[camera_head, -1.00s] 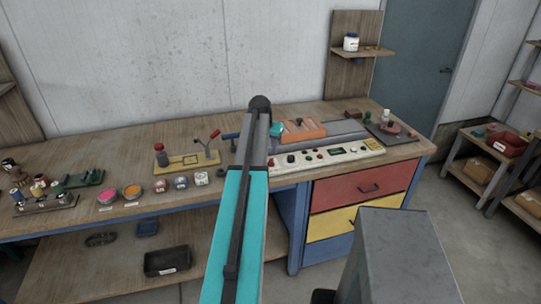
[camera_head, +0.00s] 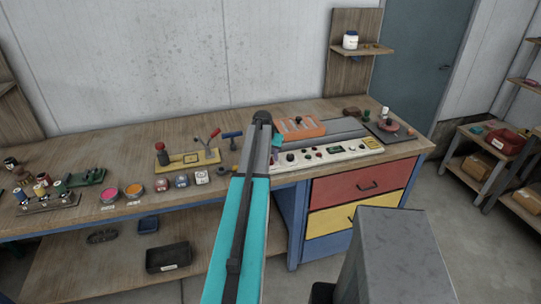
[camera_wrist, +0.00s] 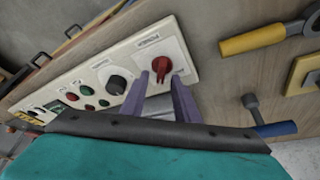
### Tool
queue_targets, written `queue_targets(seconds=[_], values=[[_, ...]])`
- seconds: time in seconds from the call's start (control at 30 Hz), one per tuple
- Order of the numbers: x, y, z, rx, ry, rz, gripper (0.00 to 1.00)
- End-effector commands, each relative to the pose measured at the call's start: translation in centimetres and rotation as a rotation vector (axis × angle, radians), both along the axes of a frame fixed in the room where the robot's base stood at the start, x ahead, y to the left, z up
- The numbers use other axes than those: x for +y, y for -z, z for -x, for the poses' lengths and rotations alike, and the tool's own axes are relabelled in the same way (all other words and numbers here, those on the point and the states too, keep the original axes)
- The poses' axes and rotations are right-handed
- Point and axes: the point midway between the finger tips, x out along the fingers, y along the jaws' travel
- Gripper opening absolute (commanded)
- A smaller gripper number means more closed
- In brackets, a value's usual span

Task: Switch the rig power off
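The rig's control panel (camera_head: 328,154) is a long cream strip at the front of the bench, right of my arm. In the wrist view, a white plate (camera_wrist: 190,62) at the panel's near end carries a red rotary knob (camera_wrist: 161,68), with small lettering above it. My gripper (camera_wrist: 160,76) has its two purple-grey fingers apart. The fingertips appear just below and to either side of the red knob; I cannot tell whether they touch it. In the head view my arm hides the knob and most of the gripper.
A black dial (camera_wrist: 116,84) and several red and green buttons sit beside the knob plate. A blue-handled tool (camera_wrist: 274,129) and a yellow-handled tool (camera_wrist: 252,40) lie on the bench nearby. An orange tray (camera_head: 302,128) stands behind the panel.

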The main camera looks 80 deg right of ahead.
Motion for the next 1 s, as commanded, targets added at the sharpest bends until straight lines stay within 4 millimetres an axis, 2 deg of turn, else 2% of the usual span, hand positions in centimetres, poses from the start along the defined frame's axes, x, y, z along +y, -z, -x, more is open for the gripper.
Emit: queue_targets(seconds=[0.1,0.27,0.67,1.0], values=[[-0.03,-0.02,-0.11,-0.001,-0.001,0.000,0.26],[-0.03,-0.04,-0.11,-0.001,-0.001,0.000,0.00],[-0.03,-0.01,-0.08,0.000,-0.023,0.000,0.00],[-0.06,0.07,-0.11,-0.001,-0.156,0.002,0.00]])
